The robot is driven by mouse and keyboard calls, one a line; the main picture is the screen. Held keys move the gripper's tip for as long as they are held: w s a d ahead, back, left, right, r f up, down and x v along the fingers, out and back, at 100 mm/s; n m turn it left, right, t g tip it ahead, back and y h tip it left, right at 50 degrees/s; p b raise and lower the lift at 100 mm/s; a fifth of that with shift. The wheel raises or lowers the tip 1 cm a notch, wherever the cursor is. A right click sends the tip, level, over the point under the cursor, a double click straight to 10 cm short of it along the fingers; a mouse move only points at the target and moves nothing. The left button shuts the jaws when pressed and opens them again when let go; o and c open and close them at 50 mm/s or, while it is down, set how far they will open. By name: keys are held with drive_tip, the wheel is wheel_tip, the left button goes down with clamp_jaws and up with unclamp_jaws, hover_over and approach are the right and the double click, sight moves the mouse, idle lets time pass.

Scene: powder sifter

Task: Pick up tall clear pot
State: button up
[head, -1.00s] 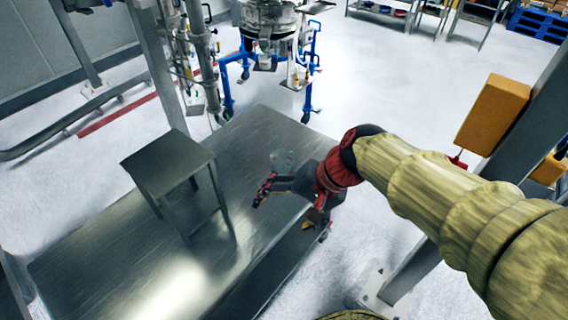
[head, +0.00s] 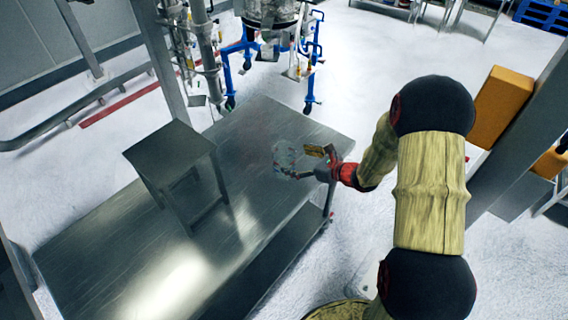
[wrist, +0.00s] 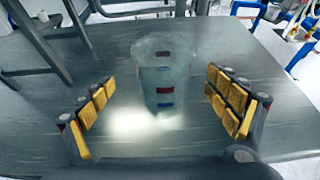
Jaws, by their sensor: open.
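The tall clear pot (wrist: 163,75) is see-through, with red and blue marks showing on or through it. It stands on the metal table (head: 262,235), and in the head view the pot (head: 284,152) is faint near the table's right edge. My gripper (head: 308,162) is open beside it at table height. In the wrist view my gripper (wrist: 160,105) has its yellow-padded fingers spread wide, one to each side of the pot. The pot is ahead, between the finger directions, and not held. Whether a finger touches it I cannot tell.
A small metal stool-like stand (head: 172,155) is on the table left of the pot. A blue-framed wheeled machine (head: 268,45) stands beyond the table's far end. A grey post with an orange box (head: 500,105) rises at the right. The front table surface is clear.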

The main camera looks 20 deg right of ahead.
sight(284, 155)
drive_tip(key=x, duration=0.5)
drive_tip(key=b+x, duration=0.1)
drive_tip(key=x, duration=0.1)
drive_tip(key=shift+w+d+f, duration=0.2)
drive_tip(key=shift+f, duration=0.05)
drive_tip(key=shift+c, duration=0.2)
drive_tip(key=c, duration=1.3)
